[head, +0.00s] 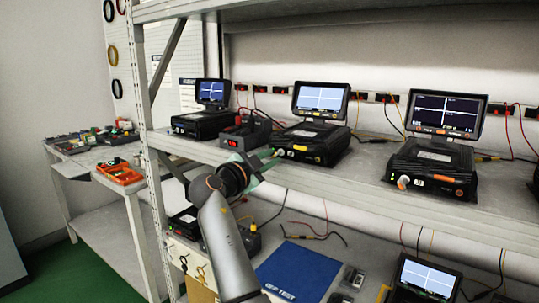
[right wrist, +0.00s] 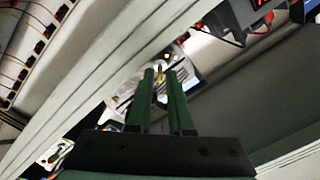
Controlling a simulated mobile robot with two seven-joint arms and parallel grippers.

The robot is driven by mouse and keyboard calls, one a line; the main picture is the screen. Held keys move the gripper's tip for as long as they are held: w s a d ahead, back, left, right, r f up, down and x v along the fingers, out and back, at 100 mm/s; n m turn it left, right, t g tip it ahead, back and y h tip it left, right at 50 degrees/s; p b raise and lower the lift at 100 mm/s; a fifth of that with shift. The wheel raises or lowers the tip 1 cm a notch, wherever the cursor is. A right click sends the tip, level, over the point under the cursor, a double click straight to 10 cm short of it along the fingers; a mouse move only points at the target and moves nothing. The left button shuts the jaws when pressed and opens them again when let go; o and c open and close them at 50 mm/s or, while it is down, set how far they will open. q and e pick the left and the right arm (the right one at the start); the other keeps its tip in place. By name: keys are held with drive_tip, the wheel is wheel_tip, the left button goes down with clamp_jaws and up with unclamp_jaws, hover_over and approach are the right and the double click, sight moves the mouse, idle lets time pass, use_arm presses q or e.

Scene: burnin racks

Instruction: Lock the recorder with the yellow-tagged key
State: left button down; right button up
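My right gripper (head: 270,158) reaches over the shelf edge at the front left of the middle recorder (head: 311,142), which has a yellow front label and a lit screen. In the right wrist view, the green fingers (right wrist: 160,78) are close together, with a small dark and yellow piece between their tips that looks like the yellow-tagged key (right wrist: 160,76). A small pale round part (head: 279,153) shows on the recorder's front close to the fingertips; whether the key touches it is unclear. My left gripper is not in view.
Another recorder (head: 432,165) with an orange label stands right, and one (head: 201,123) stands left. Below are a blue mat (head: 298,272) and keys on hooks (head: 201,272). A shelf post (head: 150,165) stands left of my arm.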

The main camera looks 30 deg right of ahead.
clamp_jaws()
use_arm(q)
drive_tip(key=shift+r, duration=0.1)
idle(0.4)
